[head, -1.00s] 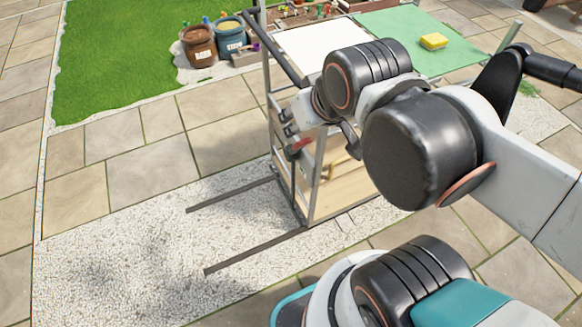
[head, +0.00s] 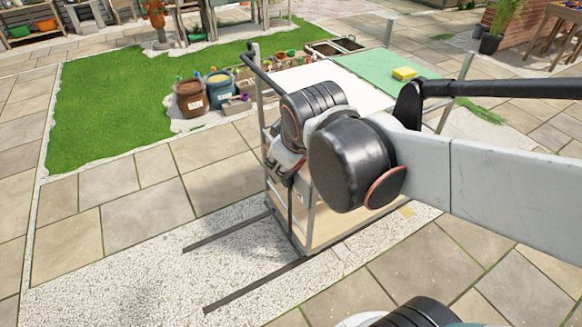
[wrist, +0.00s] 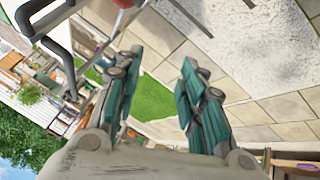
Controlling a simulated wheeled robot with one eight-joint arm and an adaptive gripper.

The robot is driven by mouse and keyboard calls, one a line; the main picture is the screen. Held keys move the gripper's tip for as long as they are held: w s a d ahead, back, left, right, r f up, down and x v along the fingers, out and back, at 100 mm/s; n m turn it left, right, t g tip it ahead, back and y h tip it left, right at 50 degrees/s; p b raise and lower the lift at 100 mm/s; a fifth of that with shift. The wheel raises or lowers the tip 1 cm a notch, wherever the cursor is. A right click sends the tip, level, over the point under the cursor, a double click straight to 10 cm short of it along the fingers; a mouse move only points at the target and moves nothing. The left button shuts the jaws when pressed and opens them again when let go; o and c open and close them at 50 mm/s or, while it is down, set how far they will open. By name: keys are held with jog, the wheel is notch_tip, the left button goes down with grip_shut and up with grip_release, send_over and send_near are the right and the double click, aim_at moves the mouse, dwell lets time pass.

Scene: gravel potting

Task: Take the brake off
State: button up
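The cart (head: 308,215) stands on a pale gravel strip, with a metal frame, a wooden lower part and a dark push handle (head: 262,68). In the wrist view, dark tubes (wrist: 62,58) of a frame show at the upper left. A red part (wrist: 125,3), possibly the brake lever's grip, is cut off by the top edge there. My gripper (wrist: 160,62) is open, its two teal and grey fingers wide apart with nothing between them. In the head view my arm covers much of the cart's near side, and I cannot make out the brake there.
Two dark bars (head: 228,232) stretch from the cart low over the gravel. The cart top bears a white sheet (head: 350,92); a green surface (head: 372,70) with a yellow sponge (head: 404,73) lies beyond. Brown (head: 191,98) and blue (head: 221,90) tubs stand behind. Paving at left is free.

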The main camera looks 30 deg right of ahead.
jog(key=w+d+f+n+h+b, duration=0.2)
jog(key=w+d+f+n, duration=0.3)
jog(key=w+f+n, duration=0.4)
jog(key=n+g+h+b, duration=0.1)
jog(key=n+b, duration=0.1)
jog(key=n, duration=0.1)
send_near(295, 169)
jog(key=b+x, duration=0.1)
jog(key=x, duration=0.1)
jog(key=b+x, duration=0.2)
jog(key=x, duration=0.1)
jog(key=b+x, duration=0.1)
jog(key=x, duration=0.2)
jog(key=shift+w+d+r+b, duration=0.2)
jog(key=shift+w+d+b, duration=0.15)
jog(key=shift+w+d, duration=0.05)
grip_shut()
